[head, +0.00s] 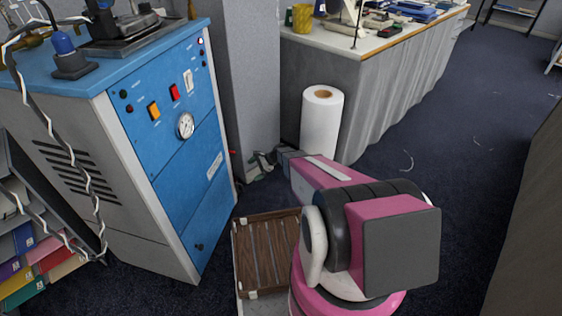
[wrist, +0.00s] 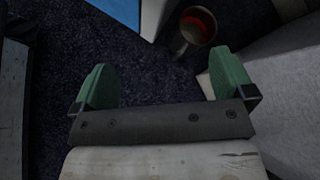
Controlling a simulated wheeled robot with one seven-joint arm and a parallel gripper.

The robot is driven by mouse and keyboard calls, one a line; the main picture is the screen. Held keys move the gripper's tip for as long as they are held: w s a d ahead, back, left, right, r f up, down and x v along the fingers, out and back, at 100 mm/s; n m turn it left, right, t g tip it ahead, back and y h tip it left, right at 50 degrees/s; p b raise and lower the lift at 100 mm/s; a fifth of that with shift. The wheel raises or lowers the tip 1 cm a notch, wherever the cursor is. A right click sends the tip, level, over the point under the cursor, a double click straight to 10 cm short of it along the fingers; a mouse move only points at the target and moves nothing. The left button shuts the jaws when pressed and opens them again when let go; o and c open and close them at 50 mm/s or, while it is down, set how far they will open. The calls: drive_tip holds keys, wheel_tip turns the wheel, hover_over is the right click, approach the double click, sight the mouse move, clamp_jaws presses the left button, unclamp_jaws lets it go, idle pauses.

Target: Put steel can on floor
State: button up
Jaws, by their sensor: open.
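A metal can (wrist: 186,38), grey outside and reddish-orange inside, shows at the top of the wrist view with its open mouth facing the camera. It appears to be on the dark blue carpet floor (wrist: 150,75), beyond my fingertips and apart from them. My gripper (wrist: 165,77) is open, its two green fingers spread with nothing between them. In the head view my gripper (head: 262,163) is low, between the blue cabinet and the white roll. I cannot clearly make out the can in the head view.
A blue and grey cabinet (head: 165,150) stands on the left. A white paper roll (head: 321,125) stands beside the grey pillar (head: 247,90) and the cloth-covered table (head: 400,90). A brown slatted crate (head: 262,255) lies below my arm. Open carpet (head: 450,150) lies to the right.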

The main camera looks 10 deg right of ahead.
drive_tip(key=s+d+r+n+h, duration=0.3)
drive_tip(key=s+r+n, duration=0.1)
drive_tip(key=s+r, duration=0.4)
drive_tip(key=s+d+r+n+h, duration=0.4)
drive_tip(key=s+r, duration=0.4)
drive_tip(key=r, duration=0.2)
drive_tip(key=s+d+r+n+h, duration=0.3)
drive_tip(key=s+r+n, duration=0.3)
drive_tip(key=s+r, duration=0.2)
wheel_tip(320, 180, up, 2)
drive_tip(key=shift+s+d+h, duration=0.35)
drive_tip(key=shift+d+h, duration=0.05)
drive_tip(key=shift+d, duration=0.25)
